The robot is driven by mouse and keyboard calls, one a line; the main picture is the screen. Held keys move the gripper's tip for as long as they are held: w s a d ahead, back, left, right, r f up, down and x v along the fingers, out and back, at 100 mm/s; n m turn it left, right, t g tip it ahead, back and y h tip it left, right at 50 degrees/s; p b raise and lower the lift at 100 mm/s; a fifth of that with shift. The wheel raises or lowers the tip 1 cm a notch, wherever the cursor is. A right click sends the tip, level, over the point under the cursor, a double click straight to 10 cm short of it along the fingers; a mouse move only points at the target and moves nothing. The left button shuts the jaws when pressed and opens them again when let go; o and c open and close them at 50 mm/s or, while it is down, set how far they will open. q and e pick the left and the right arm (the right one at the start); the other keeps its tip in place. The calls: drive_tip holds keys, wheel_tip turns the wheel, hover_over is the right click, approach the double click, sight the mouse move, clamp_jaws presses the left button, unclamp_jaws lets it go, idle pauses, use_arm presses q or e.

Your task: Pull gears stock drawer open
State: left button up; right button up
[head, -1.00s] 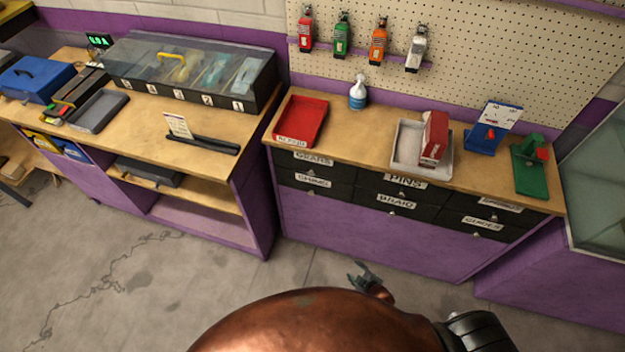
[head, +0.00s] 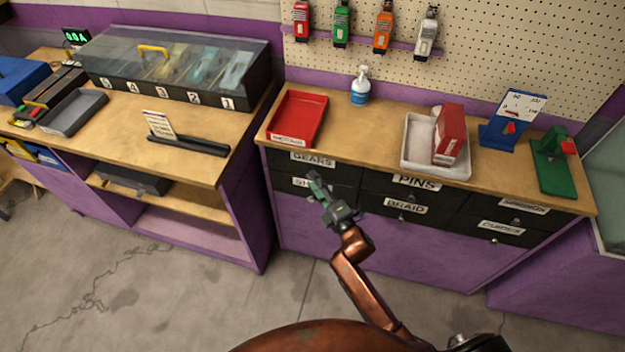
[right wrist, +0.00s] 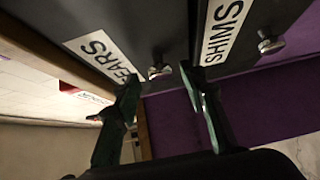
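The gears drawer (head: 312,160) is the top left black drawer under the right-hand worktop and looks closed. Its label and face also show in the right wrist view (right wrist: 125,30). Its small metal knob (right wrist: 158,70) appears between my right gripper's fingertips, with no clear contact visible. My right gripper (head: 316,182) is in front of the left drawer column, and its two green fingers are spread apart in the right wrist view (right wrist: 163,78). It holds nothing. In the head view it partly covers the drawer fronts. My left gripper is not in view.
The shims drawer (right wrist: 218,30), with its own knob (right wrist: 270,44), lies directly below the gears drawer. Pins (head: 415,181) and braid (head: 405,206) drawers are to the right. A red tray (head: 300,118) stands on the worktop above. The floor in front is clear.

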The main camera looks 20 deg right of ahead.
drive_tip(key=shift+w+a, duration=0.15)
drive_tip(key=shift+w, duration=0.75)
clamp_jaws()
drive_tip(key=shift+f, duration=0.1)
